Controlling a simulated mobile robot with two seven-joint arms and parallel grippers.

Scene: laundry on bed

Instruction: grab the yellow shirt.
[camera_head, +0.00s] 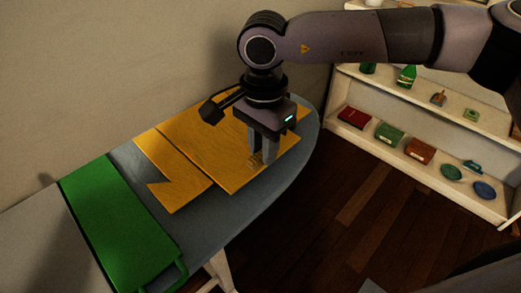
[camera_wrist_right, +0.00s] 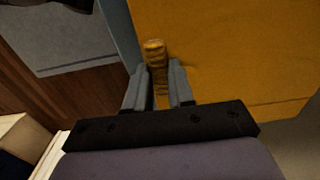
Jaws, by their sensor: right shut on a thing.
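The yellow shirt (camera_head: 205,140) lies flat on the ironing board, toward its rounded right end. It also fills the upper right of the right wrist view (camera_wrist_right: 225,50). My right gripper (camera_head: 262,160) points down at the shirt's front right part. In the right wrist view, its two fingers (camera_wrist_right: 158,88) are closed on a small bunched fold of the yellow cloth, which sticks up between the fingertips. The rest of the shirt stays spread on the board. My left gripper is in neither view.
The grey-blue ironing board (camera_head: 130,160) stands along the wall. A green folded item (camera_head: 120,228) lies on it to the left of the shirt. A white shelf (camera_head: 440,175) with books, dishes and bottles stands at the right. Dark wooden floor (camera_head: 330,225) is open between them.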

